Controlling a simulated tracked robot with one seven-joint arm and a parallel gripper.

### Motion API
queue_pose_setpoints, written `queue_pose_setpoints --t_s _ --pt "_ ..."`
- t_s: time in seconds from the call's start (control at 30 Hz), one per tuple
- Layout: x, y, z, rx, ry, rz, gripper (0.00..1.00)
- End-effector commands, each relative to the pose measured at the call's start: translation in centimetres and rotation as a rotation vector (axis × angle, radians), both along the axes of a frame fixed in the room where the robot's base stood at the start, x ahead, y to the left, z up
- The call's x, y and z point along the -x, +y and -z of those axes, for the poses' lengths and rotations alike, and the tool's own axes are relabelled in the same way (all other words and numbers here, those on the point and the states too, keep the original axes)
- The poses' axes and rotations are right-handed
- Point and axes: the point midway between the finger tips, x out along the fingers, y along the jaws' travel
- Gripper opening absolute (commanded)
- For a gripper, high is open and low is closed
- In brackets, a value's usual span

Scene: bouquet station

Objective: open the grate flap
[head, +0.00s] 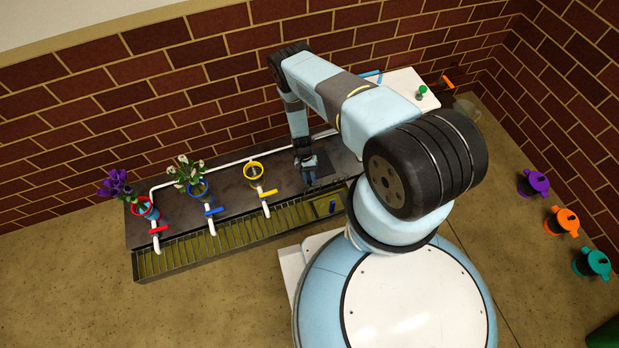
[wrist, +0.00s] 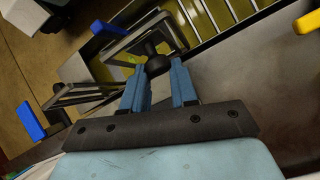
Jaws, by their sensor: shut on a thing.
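The knob sits against a small metal-barred piece, the grate flap (wrist: 148,36), which looks tilted out of line with the fixed grate bars. How far it is raised I cannot tell. The long grate (head: 215,242) runs along the bench's front over a yellowish trough. At its right end a dark gap shows, with a small blue piece (head: 333,207) by it.
A white board with a green knob (head: 421,92) lies behind my arm. Purple, orange and teal cans stand far right.

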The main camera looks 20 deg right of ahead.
Motion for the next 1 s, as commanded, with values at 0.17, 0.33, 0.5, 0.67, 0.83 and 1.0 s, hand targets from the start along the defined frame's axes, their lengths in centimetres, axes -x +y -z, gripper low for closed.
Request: queue_pose_setpoints --t_s 0.17,0.33,0.5,0.67,0.83,1.0 --pt "0.06 1.23 0.14 -0.009 -0.004 -0.006 0.0" --pt "0.13 1.47 0.16 -0.009 -0.004 -0.011 0.0" --pt "0.19 1.53 0.15 -0.009 -0.003 -0.013 0.38" --pt "0.23 1.35 0.12 -0.007 -0.001 -0.015 0.52" --pt "0.25 1.14 0.1 -0.005 0.0 -0.015 0.52" --pt "-0.06 1.06 -0.35 -0.004 0.0 -0.015 0.52"
